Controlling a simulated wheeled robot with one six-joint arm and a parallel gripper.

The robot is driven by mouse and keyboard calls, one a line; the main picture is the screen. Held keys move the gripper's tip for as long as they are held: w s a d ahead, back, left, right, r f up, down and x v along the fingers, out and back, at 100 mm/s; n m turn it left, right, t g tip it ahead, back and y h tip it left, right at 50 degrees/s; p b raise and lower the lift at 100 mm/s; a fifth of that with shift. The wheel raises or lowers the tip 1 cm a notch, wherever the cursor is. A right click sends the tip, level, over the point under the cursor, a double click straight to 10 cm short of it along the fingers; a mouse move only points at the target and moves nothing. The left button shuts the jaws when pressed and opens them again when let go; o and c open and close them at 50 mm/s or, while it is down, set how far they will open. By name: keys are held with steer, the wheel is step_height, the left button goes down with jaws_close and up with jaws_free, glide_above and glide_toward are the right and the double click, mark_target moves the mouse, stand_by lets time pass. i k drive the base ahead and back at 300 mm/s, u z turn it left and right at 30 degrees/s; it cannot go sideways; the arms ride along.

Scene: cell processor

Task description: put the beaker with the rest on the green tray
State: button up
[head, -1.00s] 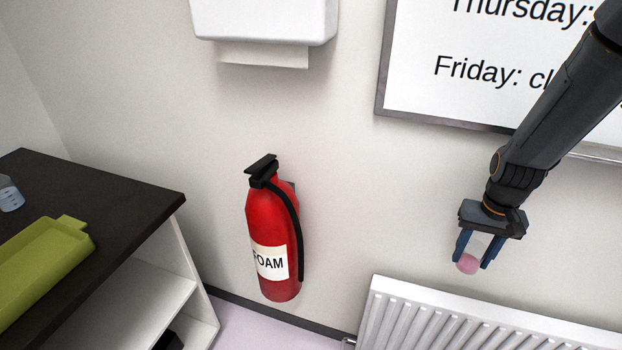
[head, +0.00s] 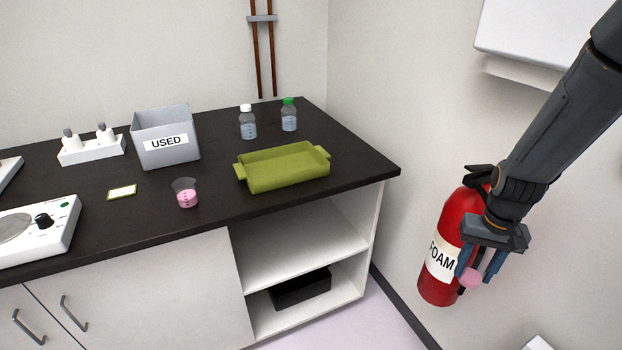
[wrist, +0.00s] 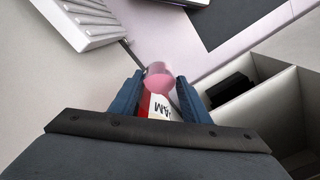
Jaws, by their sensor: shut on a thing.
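My gripper (head: 481,270) is shut on a small clear beaker with pink contents (head: 471,280), held in the air right of the counter, in front of the fire extinguisher. In the wrist view the pink contents (wrist: 159,80) show between the two blue fingers. The green tray (head: 285,169) lies on the counter near its right end, well to the left of my gripper; it looks empty. A second beaker with pink liquid (head: 186,194) stands upright on the counter, left of the tray and apart from it.
Two bottles, one white-capped (head: 248,123) and one green-capped (head: 289,115), stand behind the tray. A grey USED bin (head: 166,138), a white bottle rack (head: 91,150) and a hotplate (head: 38,230) are further left. The red extinguisher (head: 450,246) hangs on the wall by my gripper.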

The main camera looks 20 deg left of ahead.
mark_target(282, 170)
steer(key=u, duration=1.45)
